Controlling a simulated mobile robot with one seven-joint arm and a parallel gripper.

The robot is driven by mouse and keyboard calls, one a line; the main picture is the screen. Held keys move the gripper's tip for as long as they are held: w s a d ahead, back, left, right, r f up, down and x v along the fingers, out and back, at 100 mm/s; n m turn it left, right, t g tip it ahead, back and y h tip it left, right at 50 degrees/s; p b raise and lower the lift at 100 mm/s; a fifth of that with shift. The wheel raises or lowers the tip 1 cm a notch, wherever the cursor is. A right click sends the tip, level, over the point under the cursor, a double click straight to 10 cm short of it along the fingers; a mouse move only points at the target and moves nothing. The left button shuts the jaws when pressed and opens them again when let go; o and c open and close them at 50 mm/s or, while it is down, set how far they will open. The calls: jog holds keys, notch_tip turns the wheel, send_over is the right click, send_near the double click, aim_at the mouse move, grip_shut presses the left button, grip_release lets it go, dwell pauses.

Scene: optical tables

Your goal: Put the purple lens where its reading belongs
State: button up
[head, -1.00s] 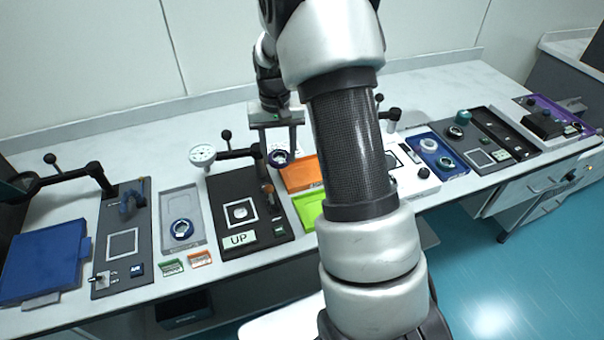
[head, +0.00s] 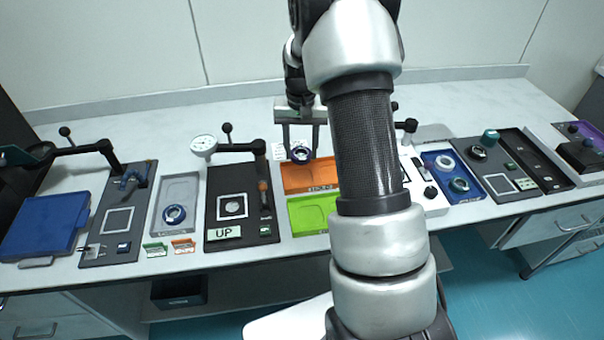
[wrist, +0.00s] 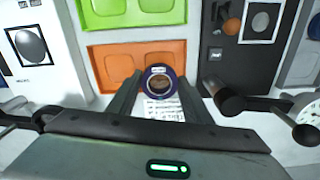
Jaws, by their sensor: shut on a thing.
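My gripper (head: 300,150) is shut on the purple lens (head: 300,153), a dark ring with a purple-blue rim. In the wrist view the lens (wrist: 160,83) sits between the two fingertips, with a small white label on its rim that is too small to read. It is held above the table behind the orange tray (head: 293,188). The green tray (head: 296,228) lies in front of the orange one. Both trays look empty in the wrist view, each with two shallow recesses.
A white printed sheet (wrist: 163,110) lies below the lens. A dial gauge (head: 203,146) on an arm stands behind the black station. A grey tray (head: 163,197) holds another lens (head: 174,214). A blue tray (head: 445,163) with rings is at right. My arm hides part of the table.

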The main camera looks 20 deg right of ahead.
aim_at(301, 179)
notch_tip(301, 179, down, 8)
jog(key=shift+r, duration=0.15)
jog(key=shift+b, duration=0.3)
jog(key=o, duration=0.9)
